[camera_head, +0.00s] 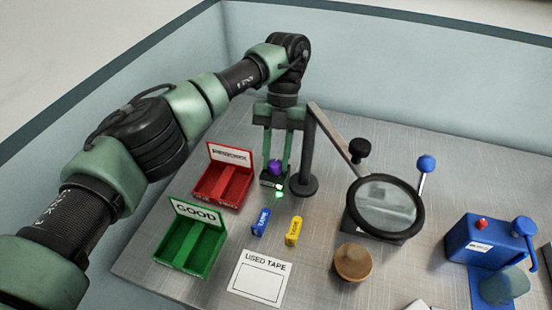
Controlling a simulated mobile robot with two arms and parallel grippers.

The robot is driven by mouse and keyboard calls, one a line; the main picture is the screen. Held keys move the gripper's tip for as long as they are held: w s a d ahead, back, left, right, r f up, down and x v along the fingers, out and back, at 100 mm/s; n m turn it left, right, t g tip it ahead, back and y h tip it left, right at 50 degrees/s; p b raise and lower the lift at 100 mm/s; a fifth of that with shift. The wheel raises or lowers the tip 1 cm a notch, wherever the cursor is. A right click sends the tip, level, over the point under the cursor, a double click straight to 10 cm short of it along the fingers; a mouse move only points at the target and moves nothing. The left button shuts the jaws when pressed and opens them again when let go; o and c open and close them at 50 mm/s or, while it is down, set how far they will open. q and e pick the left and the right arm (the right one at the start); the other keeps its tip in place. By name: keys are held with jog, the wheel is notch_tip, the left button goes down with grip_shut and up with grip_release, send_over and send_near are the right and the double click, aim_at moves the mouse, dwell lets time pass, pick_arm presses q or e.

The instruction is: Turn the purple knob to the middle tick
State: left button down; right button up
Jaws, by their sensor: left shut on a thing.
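The purple knob (275,167) sits on top of a small dark box (272,181) at the back left of the table. A small white label and a green light show on the box's front. My left gripper (276,165) points down from above with its two green fingers on either side of the knob, shut on it. The fingers partly cover the knob, and its pointer and the ticks are too small to read. My right gripper is not in view.
A dark magnifier post (308,160) stands close right of my left gripper, its round lens (386,205) farther right. Red (222,180) and green (187,245) bins lie left. Blue (260,222) and yellow (293,231) pieces lie in front. A blue device (480,243) stands right.

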pick_arm(q)
jog(key=shift+f, duration=0.1)
dwell(0.3)
jog(key=c, duration=1.1)
grip_release()
jog(key=shift+s, duration=0.1)
